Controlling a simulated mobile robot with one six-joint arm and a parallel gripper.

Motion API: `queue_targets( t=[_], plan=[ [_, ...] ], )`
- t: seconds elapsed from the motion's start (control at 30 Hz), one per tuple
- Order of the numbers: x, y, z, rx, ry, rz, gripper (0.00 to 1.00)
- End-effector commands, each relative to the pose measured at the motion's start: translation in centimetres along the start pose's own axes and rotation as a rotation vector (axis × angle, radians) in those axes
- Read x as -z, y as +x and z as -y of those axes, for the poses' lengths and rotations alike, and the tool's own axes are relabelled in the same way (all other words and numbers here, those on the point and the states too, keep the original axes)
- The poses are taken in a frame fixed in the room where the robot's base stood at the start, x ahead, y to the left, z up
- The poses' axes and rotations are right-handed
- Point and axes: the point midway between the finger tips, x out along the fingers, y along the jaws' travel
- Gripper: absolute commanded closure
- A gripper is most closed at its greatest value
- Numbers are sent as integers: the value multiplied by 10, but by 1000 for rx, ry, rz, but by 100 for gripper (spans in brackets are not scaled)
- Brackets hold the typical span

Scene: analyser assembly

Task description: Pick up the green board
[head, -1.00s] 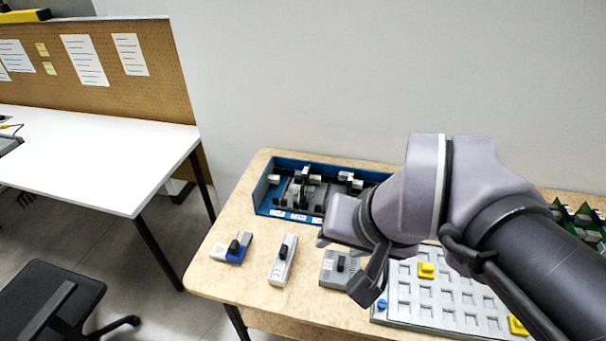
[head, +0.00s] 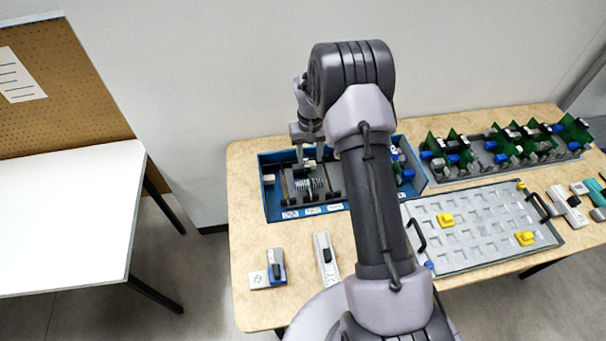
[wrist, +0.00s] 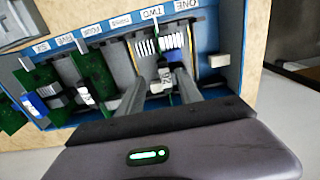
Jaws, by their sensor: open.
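The blue case (head: 330,208) stands on the wooden table, with numbered labels along its edge. In the wrist view my open gripper (wrist: 160,92) reaches down into the case (wrist: 232,72). A thin green board (wrist: 157,44), seen nearly edge-on with a white part on it, stands between the fingers, near the label TWO. I cannot tell whether the fingers touch it. Another green board (wrist: 92,72) stands in the case to the left, and one more (wrist: 40,85) further left. In the head view my gripper (head: 311,162) is over the case, and the arm hides part of it.
A grey rack of several green boards (head: 480,168) stands at the back right. A grey tray (head: 480,262) with yellow pieces (head: 446,220) lies in front. Small modules (head: 277,268) and (head: 326,260) lie front left.

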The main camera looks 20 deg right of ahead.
Motion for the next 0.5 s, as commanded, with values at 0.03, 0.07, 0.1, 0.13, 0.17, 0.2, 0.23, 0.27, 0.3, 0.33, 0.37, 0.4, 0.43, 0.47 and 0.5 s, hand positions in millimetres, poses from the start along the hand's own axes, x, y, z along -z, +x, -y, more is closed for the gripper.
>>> queue_targets(
  t=[0.03, 0.07, 0.1, 0.13, 0.17, 0.2, 0.23, 0.27, 0.3, 0.33, 0.37, 0.4, 0.43, 0.47, 0.5],
  plan=[
    [0, 12, 0, 0, 0, 1, 58],
    [0, 17, 0, 0, 0, 1, 58],
    [0, 21, 0, 0, 1, 0, 58],
    [0, 24, 0, 0, 1, -1, 58],
    [0, 26, 0, 0, 1, -2, 58],
    [0, 28, 1, 0, 1, -1, 58],
    [0, 31, 1, 0, 1, -1, 58],
    [0, 35, 2, 0, 1, 0, 58],
    [0, 41, 3, 0, 0, 0, 58],
    [0, 47, 4, 0, -1, -1, 58],
    [0, 53, 6, 0, -1, 0, 58],
    [-1, 62, 7, 0, -1, 1, 58],
    [-1, 68, 7, 0, 0, 0, 58],
    [0, 74, 7, 0, 0, 0, 58],
    [0, 78, 7, 0, 0, -1, 58]
  ],
)
